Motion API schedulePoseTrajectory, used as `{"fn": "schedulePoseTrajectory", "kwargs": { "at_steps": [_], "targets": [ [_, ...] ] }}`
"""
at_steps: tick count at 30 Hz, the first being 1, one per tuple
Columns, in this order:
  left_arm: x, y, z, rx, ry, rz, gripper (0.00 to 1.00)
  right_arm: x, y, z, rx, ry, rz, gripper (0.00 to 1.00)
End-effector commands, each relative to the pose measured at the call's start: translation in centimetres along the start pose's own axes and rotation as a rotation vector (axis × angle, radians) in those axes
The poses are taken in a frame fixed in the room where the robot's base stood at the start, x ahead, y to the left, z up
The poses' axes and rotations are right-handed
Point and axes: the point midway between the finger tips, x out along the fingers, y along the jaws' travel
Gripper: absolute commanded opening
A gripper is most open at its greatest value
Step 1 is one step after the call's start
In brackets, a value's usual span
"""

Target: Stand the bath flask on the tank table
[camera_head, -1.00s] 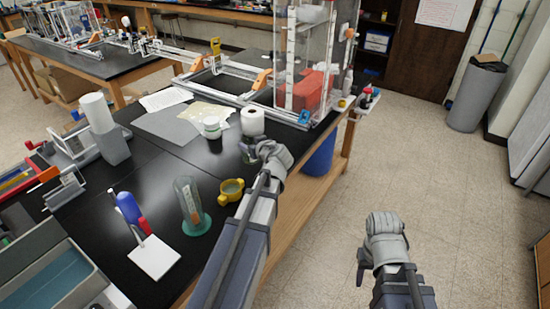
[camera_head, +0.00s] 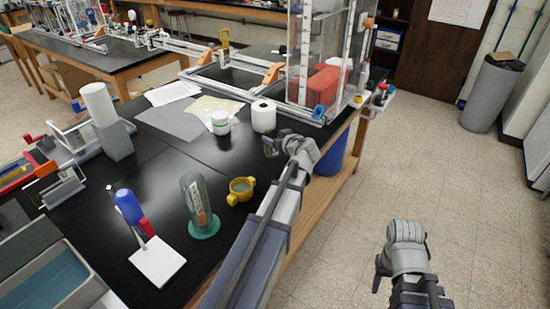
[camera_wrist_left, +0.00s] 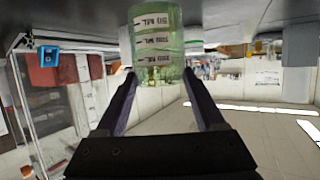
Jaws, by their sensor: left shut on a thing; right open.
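My left gripper (camera_head: 275,142) is shut on a clear, green-tinted flask with printed ML marks. In the left wrist view the flask (camera_wrist_left: 155,35) sits between the fingertips, its print upside down and its upper part cut off by the picture edge. In the head view only a small part of the flask (camera_head: 268,150) shows beside the gripper, near the right edge of the black-topped table (camera_head: 165,165). I cannot tell whether it touches the table. My right gripper (camera_head: 381,274) is open and empty over the floor, right of the table.
A yellow two-handled ring (camera_head: 241,190) and a glass cylinder on a green base (camera_head: 196,205) stand in front. A tall clear tank (camera_head: 312,60) stands behind. The table middle is bare.

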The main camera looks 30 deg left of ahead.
Motion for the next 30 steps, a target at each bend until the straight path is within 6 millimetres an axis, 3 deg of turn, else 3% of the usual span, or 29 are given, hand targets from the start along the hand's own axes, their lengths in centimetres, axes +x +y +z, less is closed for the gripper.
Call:
{"fn": "schedulePoseTrajectory", "kwargs": {
  "at_steps": [1,11,20,30],
  "targets": [
    [0.6,0.0,1.3,0.000,0.000,0.000,0.12,1.4,-0.1,-0.1,0.000,0.000,0.000,0.50],
    [0.8,0.0,2.0,0.000,0.000,0.000,0.12,2.2,-0.2,-0.1,0.000,0.000,0.000,0.50],
    [2.1,0.0,5.1,0.000,0.000,0.000,0.12,5.5,-0.5,-0.3,0.000,0.000,0.000,0.50],
    [2.1,0.0,5.1,0.000,0.000,0.000,0.12,5.5,-0.5,-0.3,0.000,0.000,0.000,0.50]
  ]
}}
